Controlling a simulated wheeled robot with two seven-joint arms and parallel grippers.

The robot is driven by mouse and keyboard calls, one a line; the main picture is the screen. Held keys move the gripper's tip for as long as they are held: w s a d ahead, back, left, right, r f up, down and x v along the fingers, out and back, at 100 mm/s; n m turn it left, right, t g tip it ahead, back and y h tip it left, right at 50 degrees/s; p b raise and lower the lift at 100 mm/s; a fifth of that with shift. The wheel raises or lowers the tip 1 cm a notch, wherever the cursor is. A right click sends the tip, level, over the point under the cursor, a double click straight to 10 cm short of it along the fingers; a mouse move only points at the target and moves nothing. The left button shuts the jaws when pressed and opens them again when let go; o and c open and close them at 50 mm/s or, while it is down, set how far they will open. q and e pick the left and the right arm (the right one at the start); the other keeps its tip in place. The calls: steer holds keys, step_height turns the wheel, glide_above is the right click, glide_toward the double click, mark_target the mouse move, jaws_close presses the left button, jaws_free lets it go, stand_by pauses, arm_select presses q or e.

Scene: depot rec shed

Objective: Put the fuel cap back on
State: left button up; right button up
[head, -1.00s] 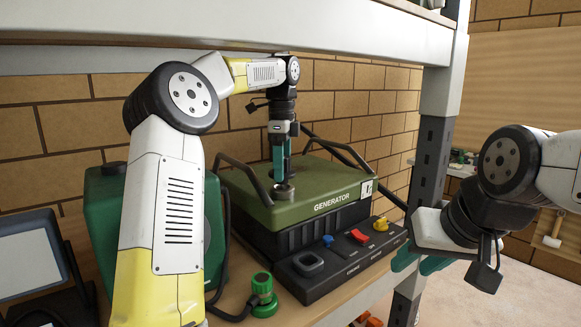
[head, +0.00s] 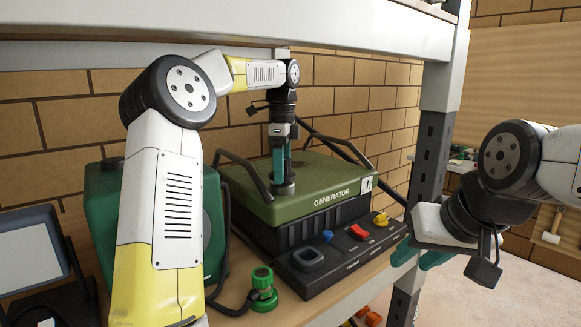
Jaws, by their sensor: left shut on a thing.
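The green generator (head: 325,200) stands on the shelf, with its name on the front edge of its top. My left gripper (head: 283,176) points straight down over the left part of the generator's top. It is shut on the fuel cap (head: 284,188), a grey round piece low between the fingers, at or just above the top surface. The filler opening is hidden, and I cannot tell whether the cap is seated. My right gripper (head: 408,258) is off to the right by the shelf post, partly hidden behind its own wrist; its jaw state is unclear.
The control panel (head: 345,250) with blue, red and yellow controls juts from the generator's front. Black bar handles (head: 245,172) rise beside the cap. A green canister (head: 105,205), hose fitting (head: 263,290), upper shelf beam (head: 230,30) and post (head: 428,165) crowd the space.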

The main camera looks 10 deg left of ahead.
arm_select(q)
steer(key=shift+f, duration=0.5)
steer(key=o, duration=1.4)
steer(key=shift+o, duration=0.2)
